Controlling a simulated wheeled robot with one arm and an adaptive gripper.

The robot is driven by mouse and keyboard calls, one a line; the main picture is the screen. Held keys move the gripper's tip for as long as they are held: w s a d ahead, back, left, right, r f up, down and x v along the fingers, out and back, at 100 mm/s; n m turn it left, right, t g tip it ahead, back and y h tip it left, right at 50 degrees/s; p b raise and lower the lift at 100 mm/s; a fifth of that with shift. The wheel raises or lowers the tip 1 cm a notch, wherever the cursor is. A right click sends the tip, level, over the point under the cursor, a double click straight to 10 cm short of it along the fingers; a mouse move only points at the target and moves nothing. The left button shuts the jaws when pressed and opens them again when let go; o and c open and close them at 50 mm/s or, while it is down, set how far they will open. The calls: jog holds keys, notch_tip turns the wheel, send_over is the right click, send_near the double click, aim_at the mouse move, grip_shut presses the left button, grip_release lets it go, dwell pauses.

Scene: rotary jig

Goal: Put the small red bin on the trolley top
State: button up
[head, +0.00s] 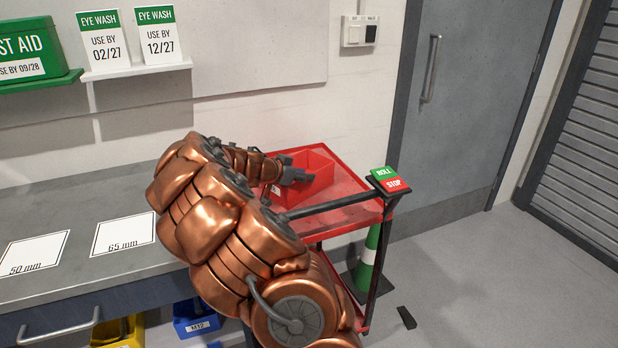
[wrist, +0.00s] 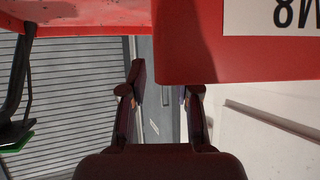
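The small red bin (head: 318,184) sits on the red trolley top (head: 346,212), towards its back left in the head view. In the wrist view, which is upside down, the bin (wrist: 195,62) fills the upper right with its white label, and the trolley top (wrist: 95,18) shows at upper left. My gripper (head: 298,174) is at the bin's upper part in the head view and covers some of it. In the wrist view its fingers (wrist: 167,95) are apart with nothing between them. The fingertips are close to the bin's edge; contact is unclear.
The trolley handle with a ROLL/STOP sign (head: 390,180) rises at the right. A grey bench (head: 80,275) with 50 mm and 65 mm cards is at left. A yellow bin (head: 120,332) and blue bin (head: 196,322) are below the bench.

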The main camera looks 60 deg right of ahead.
jog(key=v, duration=0.8)
jog(key=shift+a+b, duration=0.2)
jog(key=shift+b, duration=0.15)
jog(key=shift+r, duration=0.1)
